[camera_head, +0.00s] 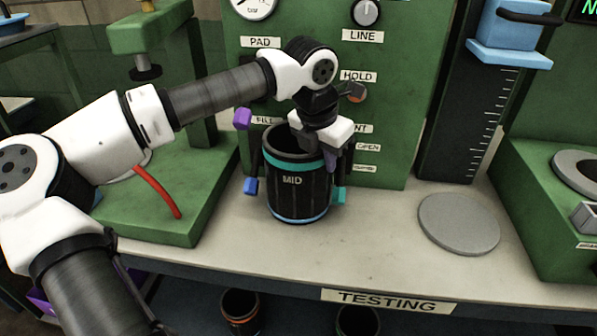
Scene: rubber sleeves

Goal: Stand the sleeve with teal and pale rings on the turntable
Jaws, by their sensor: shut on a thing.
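The sleeve (297,205) is a dark open cylinder marked MID, with a teal ring near its top and a pale blue ring at its base. It is upright over the pale bench, in front of the green panel. A flat grey disc (459,224), which looks like the turntable, lies bare on the bench to the right.
A green press (170,205) with a red lever stands at the left. A black scaled column (468,110) with a blue block rises behind the disc. A green machine (560,220) is at the right. Two more sleeves (241,309) (357,321) stand below the bench. Clear bench separates the held sleeve and disc.

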